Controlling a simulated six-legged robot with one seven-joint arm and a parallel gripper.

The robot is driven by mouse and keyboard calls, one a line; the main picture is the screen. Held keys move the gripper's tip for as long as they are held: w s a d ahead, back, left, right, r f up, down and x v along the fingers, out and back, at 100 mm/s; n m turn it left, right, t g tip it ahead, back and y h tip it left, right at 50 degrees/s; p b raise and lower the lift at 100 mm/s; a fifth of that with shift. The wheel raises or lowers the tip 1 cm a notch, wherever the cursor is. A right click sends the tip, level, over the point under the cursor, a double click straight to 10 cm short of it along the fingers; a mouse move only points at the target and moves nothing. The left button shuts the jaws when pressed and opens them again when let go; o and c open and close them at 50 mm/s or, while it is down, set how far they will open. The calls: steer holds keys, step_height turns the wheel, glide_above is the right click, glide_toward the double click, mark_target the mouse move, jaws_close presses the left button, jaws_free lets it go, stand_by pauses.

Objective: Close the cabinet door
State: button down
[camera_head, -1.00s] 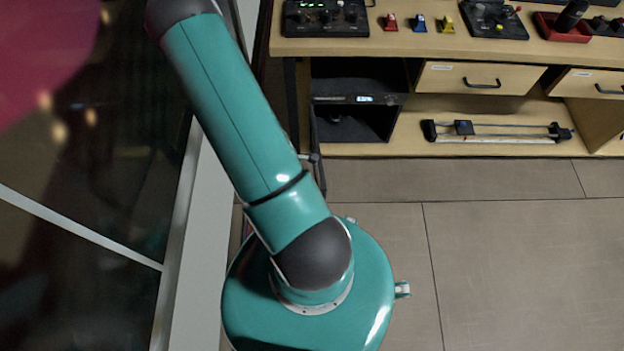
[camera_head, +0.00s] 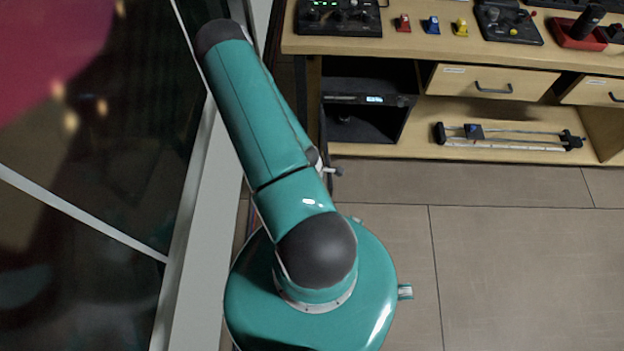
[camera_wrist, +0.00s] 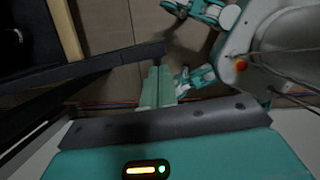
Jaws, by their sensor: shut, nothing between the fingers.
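The cabinet is the dark open compartment (camera_head: 365,122) at the left end of the wooden bench in the head view. Its front is uncovered and its inside shows. The door is mostly hidden behind my arm in that view. In the wrist view a long dark bar (camera_wrist: 95,67), which looks like the door's edge, runs from the left to just above my gripper (camera_wrist: 159,88). My gripper's two pale green fingers lie together with nothing between them. Their tips are close to the bar's right end; I cannot tell whether they touch it. My gripper is hidden in the head view.
The bench (camera_head: 440,150) has drawers (camera_head: 493,82) and a low shelf bearing a rail device (camera_head: 510,136). Small control boxes stand on top. A glass panel with a pale frame (camera_head: 195,240) stands close on the left. Tiled floor (camera_head: 510,260) is clear at right.

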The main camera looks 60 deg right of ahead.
steer(key=shift+s+d, duration=0.15)
steer(key=shift+s, duration=0.1)
steer(key=shift+s+d, duration=0.1)
steer(key=shift+s, duration=0.05)
